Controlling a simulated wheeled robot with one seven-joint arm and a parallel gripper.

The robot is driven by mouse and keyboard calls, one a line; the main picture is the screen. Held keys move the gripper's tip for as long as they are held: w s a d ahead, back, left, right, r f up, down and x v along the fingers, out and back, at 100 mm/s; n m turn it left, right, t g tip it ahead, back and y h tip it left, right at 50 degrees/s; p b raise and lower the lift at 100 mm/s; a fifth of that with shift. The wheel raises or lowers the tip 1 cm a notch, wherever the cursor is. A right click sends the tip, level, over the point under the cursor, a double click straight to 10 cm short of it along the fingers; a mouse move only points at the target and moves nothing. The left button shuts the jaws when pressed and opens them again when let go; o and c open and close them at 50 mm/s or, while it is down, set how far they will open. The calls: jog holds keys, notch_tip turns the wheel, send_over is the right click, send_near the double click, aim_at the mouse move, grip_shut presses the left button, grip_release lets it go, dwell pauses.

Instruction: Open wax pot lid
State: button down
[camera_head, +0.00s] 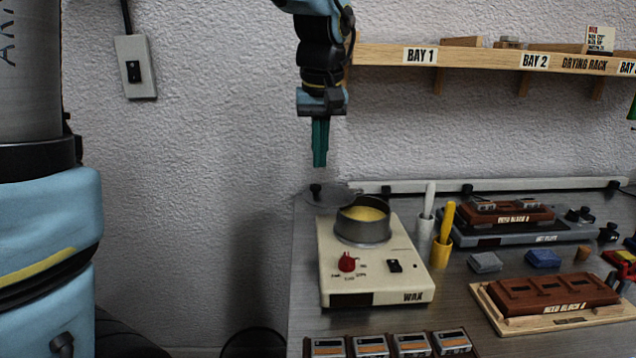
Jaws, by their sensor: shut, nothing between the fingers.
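The wax pot (363,228) sits on a cream heater base (374,272) at the left of the workbench. Its top is uncovered and yellow wax (362,213) shows inside. The round dark lid (333,195) with a black knob is off the pot's mouth, at its back left, and looks tilted back. The pot's rim hides part of the lid's right edge. My gripper (319,165) points down above the lid, apart from it. Its teal fingers are shut and empty.
Two cups, one with a white stick (427,208) and one with a yellow stick (443,235), stand right of the base. A wooden drying rack (480,58) hangs on the wall at right. Reed blocks and a hot plate (515,232) fill the bench's right side. Air around my gripper is clear.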

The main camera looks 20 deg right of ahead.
jog(key=r, duration=0.1)
jog(key=p, duration=0.4)
send_over(316, 199)
jog(key=s, duration=0.2)
jog(key=shift+m+t, duration=0.3)
jog(key=shift+t, duration=0.1)
jog(key=f, duration=0.9)
jog(key=shift+a+f, duration=0.3)
jog(key=shift+a, duration=0.05)
jog(key=shift+w+d+f, duration=0.15)
jog(key=shift+w+f, duration=0.05)
jog(key=shift+w, duration=0.1)
jog(key=shift+w, duration=1.65)
